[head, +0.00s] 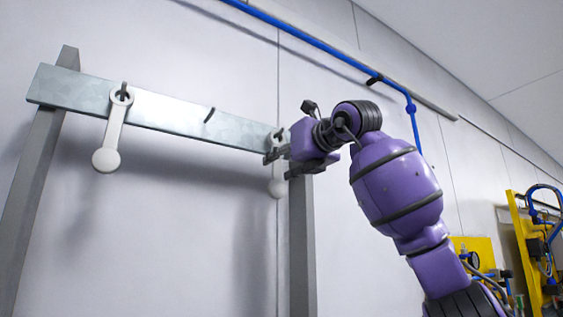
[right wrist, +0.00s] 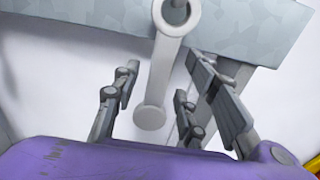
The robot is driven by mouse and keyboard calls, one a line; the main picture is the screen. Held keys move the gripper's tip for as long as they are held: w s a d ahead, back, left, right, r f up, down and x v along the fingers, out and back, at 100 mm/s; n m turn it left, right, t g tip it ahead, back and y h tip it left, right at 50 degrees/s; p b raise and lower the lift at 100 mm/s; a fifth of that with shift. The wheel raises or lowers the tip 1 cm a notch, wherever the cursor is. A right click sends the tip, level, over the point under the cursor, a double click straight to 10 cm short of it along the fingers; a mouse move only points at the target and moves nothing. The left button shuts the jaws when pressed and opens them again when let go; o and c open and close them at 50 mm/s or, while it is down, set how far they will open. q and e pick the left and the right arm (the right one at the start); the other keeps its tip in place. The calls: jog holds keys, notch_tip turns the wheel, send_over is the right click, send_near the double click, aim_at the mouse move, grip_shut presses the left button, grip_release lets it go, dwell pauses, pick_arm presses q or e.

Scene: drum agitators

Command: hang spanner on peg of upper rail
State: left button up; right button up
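A grey metal upper rail (head: 165,111) runs across two posts. A pale spanner (head: 113,135) hangs by its ring on the rail's left peg (head: 124,88). The middle peg (head: 209,115) is bare. A second pale spanner (head: 278,188) hangs at the rail's right end, partly hidden by my right gripper (head: 281,163). In the right wrist view, this spanner (right wrist: 160,70) has its ring around a dark peg (right wrist: 177,4). The open fingers of my right gripper (right wrist: 162,88) stand either side of its handle, with gaps showing. My left gripper is out of view.
A grey post (head: 302,250) stands below my right gripper and another post (head: 32,190) at the left. A blue pipe (head: 310,40) runs along the wall above. Yellow equipment (head: 525,245) stands at the right. The space before the middle peg is clear.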

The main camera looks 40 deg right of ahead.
jog(key=s+a, duration=0.1)
jog(key=s, duration=1.1)
jog(key=shift+a, duration=0.15)
jog(key=shift+f, duration=0.1)
